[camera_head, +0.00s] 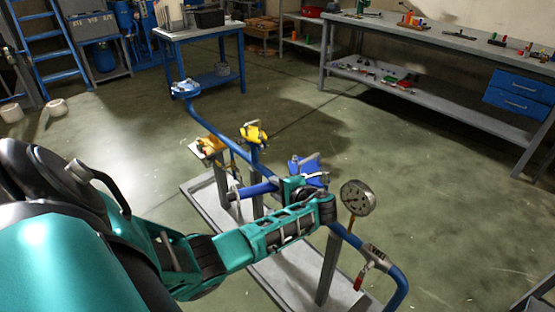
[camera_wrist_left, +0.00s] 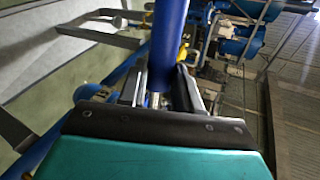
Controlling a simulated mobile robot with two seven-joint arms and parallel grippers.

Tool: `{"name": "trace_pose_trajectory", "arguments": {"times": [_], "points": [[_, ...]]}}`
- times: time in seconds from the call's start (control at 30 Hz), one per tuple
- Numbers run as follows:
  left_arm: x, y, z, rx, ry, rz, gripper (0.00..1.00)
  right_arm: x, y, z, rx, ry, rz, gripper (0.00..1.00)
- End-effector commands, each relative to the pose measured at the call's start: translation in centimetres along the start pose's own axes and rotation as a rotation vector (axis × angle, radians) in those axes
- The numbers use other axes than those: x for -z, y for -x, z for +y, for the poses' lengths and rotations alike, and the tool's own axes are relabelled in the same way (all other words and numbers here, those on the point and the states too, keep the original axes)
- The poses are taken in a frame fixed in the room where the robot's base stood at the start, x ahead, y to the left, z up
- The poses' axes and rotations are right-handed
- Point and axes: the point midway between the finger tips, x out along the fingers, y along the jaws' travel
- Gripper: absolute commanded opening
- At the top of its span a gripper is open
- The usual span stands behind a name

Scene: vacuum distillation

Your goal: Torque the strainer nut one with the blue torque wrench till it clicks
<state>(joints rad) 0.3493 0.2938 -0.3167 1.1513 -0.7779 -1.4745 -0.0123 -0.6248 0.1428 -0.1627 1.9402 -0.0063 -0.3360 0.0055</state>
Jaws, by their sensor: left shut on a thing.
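My left gripper (camera_head: 292,190) is at the pipework in the middle of the head view. It is shut on a blue bar (camera_head: 258,189), which looks like the blue torque wrench and sticks out to the left of it. In the left wrist view the blue bar (camera_wrist_left: 168,42) runs up from between the fingers (camera_wrist_left: 160,95). A blue fitting (camera_head: 308,170) sits just behind the gripper. I cannot tell strainer nut one apart, nor whether the wrench head is on a nut. My right gripper is not in view.
A blue pipe (camera_head: 215,137) runs through the rig. A pressure gauge (camera_head: 358,198) and a red-handled valve (camera_head: 370,263) are right of my gripper. Yellow fittings (camera_head: 254,133) stand behind it. The grey tray (camera_head: 205,205) lies below. Open floor (camera_head: 440,200) is to the right, before a workbench (camera_head: 440,38).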

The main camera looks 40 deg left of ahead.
Motion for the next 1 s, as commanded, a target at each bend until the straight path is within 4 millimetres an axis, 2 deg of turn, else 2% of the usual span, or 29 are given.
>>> {"name": "trace_pose_trajectory", "arguments": {"times": [0.03,0.5,0.87,1.0], "points": [[0.0,0.1,-0.7,0.007,0.008,0.001,0.0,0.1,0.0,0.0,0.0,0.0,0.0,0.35],[-0.2,1.2,-3.1,0.01,0.013,0.003,0.0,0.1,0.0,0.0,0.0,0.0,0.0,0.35],[-0.4,1.6,-4.2,0.01,0.014,0.002,0.0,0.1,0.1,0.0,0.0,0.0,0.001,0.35],[-0.5,2.2,-5.4,0.011,0.016,0.004,0.0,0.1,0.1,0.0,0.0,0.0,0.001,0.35]]}}
